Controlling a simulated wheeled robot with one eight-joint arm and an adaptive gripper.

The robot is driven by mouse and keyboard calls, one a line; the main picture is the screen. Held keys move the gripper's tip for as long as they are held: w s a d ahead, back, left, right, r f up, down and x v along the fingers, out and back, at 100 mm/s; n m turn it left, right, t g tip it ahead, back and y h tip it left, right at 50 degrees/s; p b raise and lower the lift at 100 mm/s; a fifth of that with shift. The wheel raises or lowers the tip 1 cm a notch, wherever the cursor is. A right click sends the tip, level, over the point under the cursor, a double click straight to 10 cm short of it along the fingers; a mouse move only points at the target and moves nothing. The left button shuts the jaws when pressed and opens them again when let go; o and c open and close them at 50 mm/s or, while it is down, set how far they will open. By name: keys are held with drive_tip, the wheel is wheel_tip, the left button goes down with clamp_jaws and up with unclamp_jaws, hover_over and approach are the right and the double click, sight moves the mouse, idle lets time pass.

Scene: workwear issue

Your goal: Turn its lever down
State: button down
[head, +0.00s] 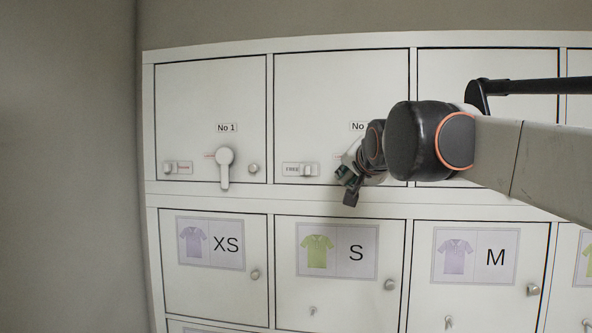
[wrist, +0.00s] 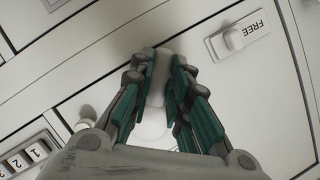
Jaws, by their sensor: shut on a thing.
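My gripper (head: 347,181) is at the upper middle locker door (head: 310,95), whose "No" label is partly covered by my arm. In the wrist view my gripper (wrist: 160,75) is shut on a pale lever (wrist: 157,80), with its green-padded fingers on both sides. The lever's round hub (wrist: 150,128) shows between the fingers. The lever appears to slant down and to the left on the door. My gripper and arm largely hide it in the head view. Left of it is a "FREE" plate (head: 300,170), also seen in the wrist view (wrist: 238,36).
Door No 1 on the left has a lever (head: 224,166) hanging straight down and a red-lettered plate (head: 178,168). A round knob (wrist: 87,112) and number wheels (wrist: 25,159) show near my gripper. Shirt-pictured doors XS, S (head: 337,251) and M lie below.

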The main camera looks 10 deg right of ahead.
drive_tip(key=shift+s+d+f+n+g+h, duration=0.25)
drive_tip(key=shift+d+n+h, duration=0.3)
drive_tip(key=shift+n, duration=0.4)
drive_tip(key=shift+s+d+f+n+g+h, duration=0.1)
drive_tip(key=shift+d+f+n+g+h, duration=0.15)
drive_tip(key=shift+d+n+h, duration=0.5)
drive_tip(key=shift+s+d+f+n+g+h, duration=0.2)
drive_tip(key=shift+n+g+h, duration=0.15)
drive_tip(key=shift+n, duration=0.75)
drive_tip(key=c, duration=1.5)
unclamp_jaws()
drive_tip(key=shift+r, duration=0.1)
drive_tip(key=v, duration=1.2)
drive_tip(key=shift+w, duration=0.1)
